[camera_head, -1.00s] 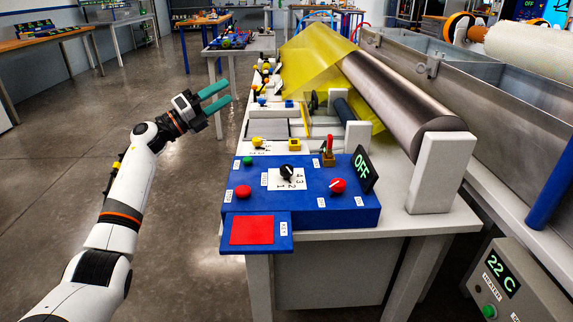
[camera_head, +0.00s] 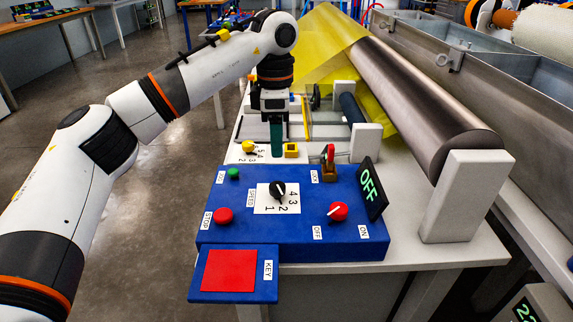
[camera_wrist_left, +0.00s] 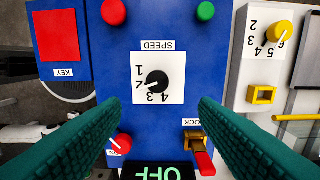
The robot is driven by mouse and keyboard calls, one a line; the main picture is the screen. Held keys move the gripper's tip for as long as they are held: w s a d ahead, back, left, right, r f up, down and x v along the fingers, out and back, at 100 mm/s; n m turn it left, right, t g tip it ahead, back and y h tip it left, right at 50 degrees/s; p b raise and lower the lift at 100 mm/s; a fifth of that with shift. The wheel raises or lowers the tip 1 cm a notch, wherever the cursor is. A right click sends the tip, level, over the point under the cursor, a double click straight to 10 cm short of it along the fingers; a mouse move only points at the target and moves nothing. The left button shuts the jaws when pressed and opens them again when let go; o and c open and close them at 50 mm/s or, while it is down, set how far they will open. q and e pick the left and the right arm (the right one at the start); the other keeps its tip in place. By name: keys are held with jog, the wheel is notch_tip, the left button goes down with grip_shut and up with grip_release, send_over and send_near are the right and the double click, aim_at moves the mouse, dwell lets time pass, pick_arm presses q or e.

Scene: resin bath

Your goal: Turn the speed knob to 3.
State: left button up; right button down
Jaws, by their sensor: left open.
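The speed knob (camera_head: 278,189) is black with a white pointer and sits on a white numbered plate (camera_head: 262,203) on the blue control panel (camera_head: 330,249). Its pointer is toward 2. The knob also shows in the left wrist view (camera_wrist_left: 157,80), between the fingers and slightly above their tips in the picture. My left gripper (camera_head: 277,153) points down behind the knob, over the panel's far edge, apart from the knob. In the left wrist view its two green fingers (camera_wrist_left: 150,103) are wide apart with nothing between them. My right gripper is in neither view.
Around the knob are a red STOP button (camera_head: 223,215), a green button (camera_head: 234,174), a red rotary switch (camera_head: 338,211) pointing toward OFF, and a red-handled lock lever (camera_head: 329,161). An OFF display (camera_head: 370,188) stands at right. A yellow knob (camera_head: 249,147) lies behind the panel.

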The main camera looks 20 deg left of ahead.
aim_at(277, 185)
pick_arm(q)
jog(key=f, duration=0.3)
jog(key=f+b, duration=0.1)
jog(key=f, duration=0.7)
jog(key=shift+s+f+b, duration=0.2)
jog(key=shift+s+b, duration=0.15)
jog(key=shift+b, duration=0.05)
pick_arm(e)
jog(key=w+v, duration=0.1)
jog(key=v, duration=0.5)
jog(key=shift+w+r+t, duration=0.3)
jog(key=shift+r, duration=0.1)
pick_arm(q)
jog(key=c, duration=1)
jog(key=shift+o, duration=0.2)
